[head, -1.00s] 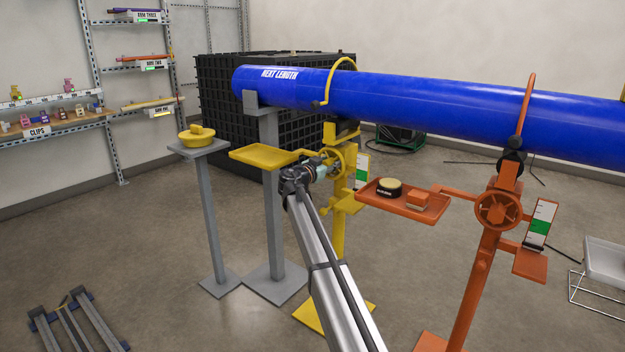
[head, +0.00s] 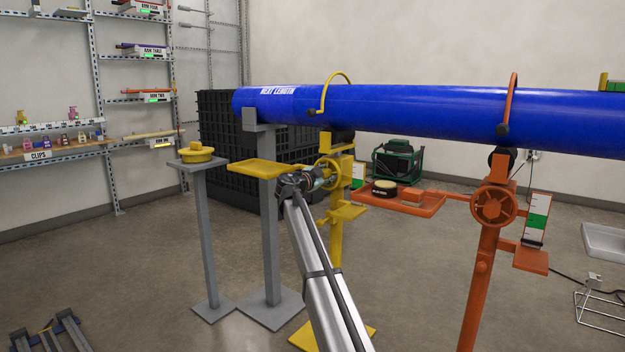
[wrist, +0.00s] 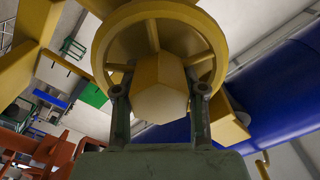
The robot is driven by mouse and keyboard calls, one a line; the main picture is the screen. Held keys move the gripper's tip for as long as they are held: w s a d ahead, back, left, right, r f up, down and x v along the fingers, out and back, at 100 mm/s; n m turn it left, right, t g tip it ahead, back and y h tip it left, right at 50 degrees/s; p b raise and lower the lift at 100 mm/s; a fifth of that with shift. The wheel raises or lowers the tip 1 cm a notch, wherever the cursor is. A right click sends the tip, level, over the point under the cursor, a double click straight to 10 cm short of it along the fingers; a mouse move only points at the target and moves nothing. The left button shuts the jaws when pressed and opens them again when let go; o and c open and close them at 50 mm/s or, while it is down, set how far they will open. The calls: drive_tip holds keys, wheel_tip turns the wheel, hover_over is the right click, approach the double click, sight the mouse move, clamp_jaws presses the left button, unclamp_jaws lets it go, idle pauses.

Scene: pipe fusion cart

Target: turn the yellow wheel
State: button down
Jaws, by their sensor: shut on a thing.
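The yellow wheel (head: 328,157) sits on the yellow stand (head: 337,211), below the blue pipe. In the wrist view the wheel's rim (wrist: 103,48) fills the upper middle, with a faceted yellow hub (wrist: 160,103) at its centre. My gripper (wrist: 160,92) has one finger on each side of the hub and is shut on it. In the head view my gripper (head: 321,183) is at the wheel, and its fingertips are small and partly hidden there by my wrist.
The blue pipe (head: 420,113) runs above the stands. A yellow tray (head: 262,167) is left of the wheel. An orange tray (head: 405,203) holding a dark round tin (head: 384,188) is right of it. An orange stand with its own wheel (head: 494,206) stands further right.

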idle(0.3)
drive_tip(key=c, duration=0.9)
unclamp_jaws()
drive_tip(key=v, duration=1.2)
drive_tip(key=shift+r, duration=0.1)
drive_tip(key=shift+w+a, duration=0.1)
